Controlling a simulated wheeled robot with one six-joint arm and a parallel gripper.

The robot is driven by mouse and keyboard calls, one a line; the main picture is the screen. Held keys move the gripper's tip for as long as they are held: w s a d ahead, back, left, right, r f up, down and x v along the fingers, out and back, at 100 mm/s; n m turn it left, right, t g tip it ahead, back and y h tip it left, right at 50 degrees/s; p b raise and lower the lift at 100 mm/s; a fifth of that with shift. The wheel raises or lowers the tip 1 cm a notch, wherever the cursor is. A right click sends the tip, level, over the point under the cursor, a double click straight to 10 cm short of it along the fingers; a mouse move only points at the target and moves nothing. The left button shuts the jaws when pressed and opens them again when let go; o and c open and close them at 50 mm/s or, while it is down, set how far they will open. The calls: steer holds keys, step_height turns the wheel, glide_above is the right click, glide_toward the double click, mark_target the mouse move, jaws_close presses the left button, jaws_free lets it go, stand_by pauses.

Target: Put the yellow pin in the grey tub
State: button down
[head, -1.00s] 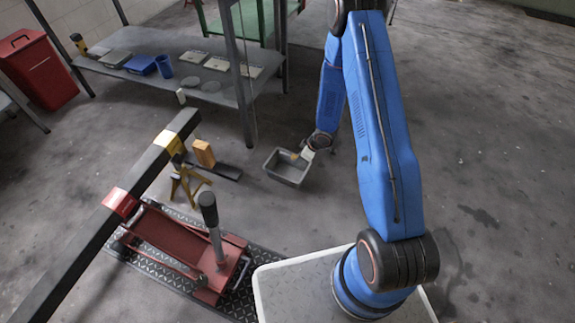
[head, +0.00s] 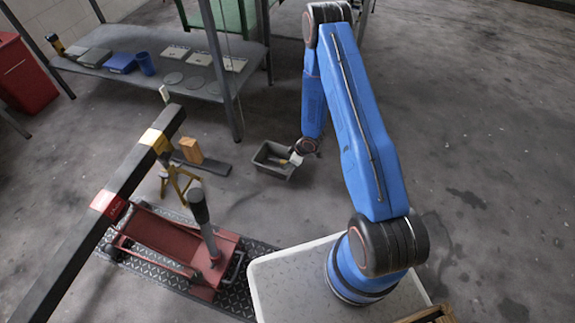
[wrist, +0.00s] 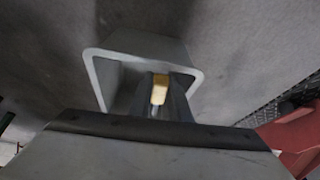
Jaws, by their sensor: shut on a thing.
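The grey tub (head: 258,163) stands on the floor near the middle of the head view, open side up. My gripper (head: 290,159) is at the tub's right side and reaches over its opening. In the wrist view, my gripper (wrist: 160,106) is shut on the yellow pin (wrist: 160,88), which shows between the dark fingers. The pin lies in front of the opening framed by the tub's pale rim (wrist: 90,78). How far it is above the tub's floor I cannot tell. The pin is a tiny yellow spot in the head view (head: 284,162).
A yellow jack stand (head: 180,185) and an orange block (head: 191,150) are left of the tub. A red floor jack (head: 165,235) is on a dark tread plate. A grey bench (head: 200,85) stands behind. The floor at right is clear.

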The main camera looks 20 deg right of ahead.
steer(key=shift+f, duration=0.4)
steer(key=shift+f, duration=0.6)
steer(key=c, duration=1.7)
jaws_free()
steer(key=shift+o, duration=0.2)
